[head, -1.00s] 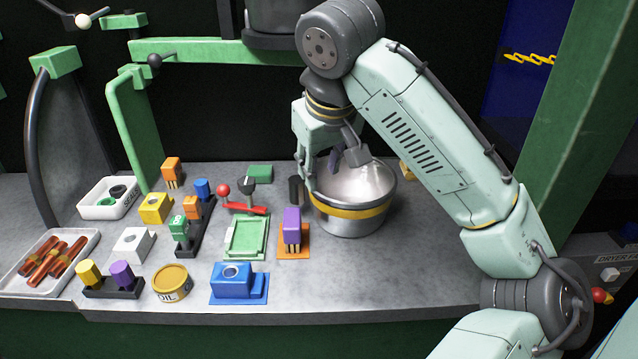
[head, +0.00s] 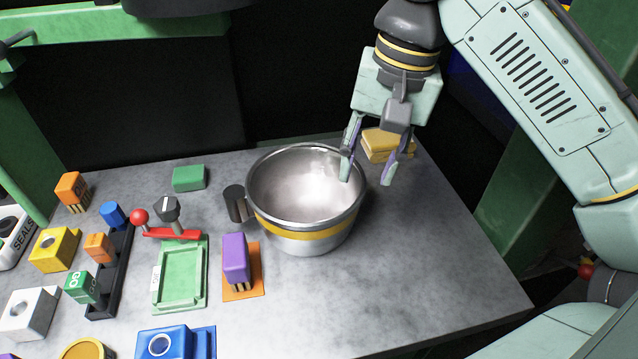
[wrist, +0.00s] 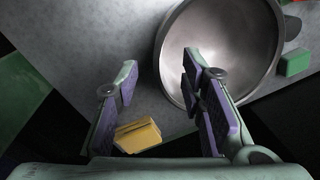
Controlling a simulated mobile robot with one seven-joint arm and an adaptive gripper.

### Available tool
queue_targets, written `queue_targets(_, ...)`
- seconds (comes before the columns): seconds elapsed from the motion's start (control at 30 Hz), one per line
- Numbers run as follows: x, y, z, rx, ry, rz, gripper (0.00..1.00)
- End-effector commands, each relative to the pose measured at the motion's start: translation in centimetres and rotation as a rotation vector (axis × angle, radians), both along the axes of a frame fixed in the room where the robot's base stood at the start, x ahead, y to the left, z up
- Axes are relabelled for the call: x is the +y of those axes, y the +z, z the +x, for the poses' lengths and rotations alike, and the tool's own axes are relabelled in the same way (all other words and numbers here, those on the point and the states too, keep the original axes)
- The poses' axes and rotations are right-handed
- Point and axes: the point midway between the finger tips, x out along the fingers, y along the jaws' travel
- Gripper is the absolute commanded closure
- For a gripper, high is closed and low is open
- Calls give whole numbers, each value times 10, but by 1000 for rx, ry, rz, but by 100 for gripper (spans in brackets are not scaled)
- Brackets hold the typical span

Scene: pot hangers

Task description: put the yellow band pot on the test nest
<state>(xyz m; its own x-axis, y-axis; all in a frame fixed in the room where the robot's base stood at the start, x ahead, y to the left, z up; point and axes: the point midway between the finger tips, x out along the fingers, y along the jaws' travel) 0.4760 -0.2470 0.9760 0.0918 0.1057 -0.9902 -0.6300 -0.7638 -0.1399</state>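The yellow band pot (head: 305,234) is a wide metal bowl with a yellow stripe and a dark grey handle at its left. It stands upright on the grey worktop. My gripper (head: 367,178) is open at the pot's right far rim. In the head view one finger overlaps the pot's inside and the other is to the right of the rim. In the wrist view the pot (wrist: 225,45) is at upper right and my gripper's fingers (wrist: 160,68) are well apart with nothing clamped between them. I cannot tell which thing is the test nest.
A yellow block (head: 383,148) sits just behind my gripper. A purple block (head: 236,258) on an orange plate and a green tray (head: 180,280) stand left of the pot. A green block (head: 189,178) is behind them. The worktop right and front of the pot is clear.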

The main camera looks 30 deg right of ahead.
Motion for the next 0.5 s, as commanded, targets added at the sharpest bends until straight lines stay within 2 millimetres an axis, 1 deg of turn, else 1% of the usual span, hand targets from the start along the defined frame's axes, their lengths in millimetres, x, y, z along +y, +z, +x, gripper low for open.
queue_targets(0.3,5,-44,3,5,-7,5,64)
queue_targets(0.5,7,-59,5,5,-6,5,64)
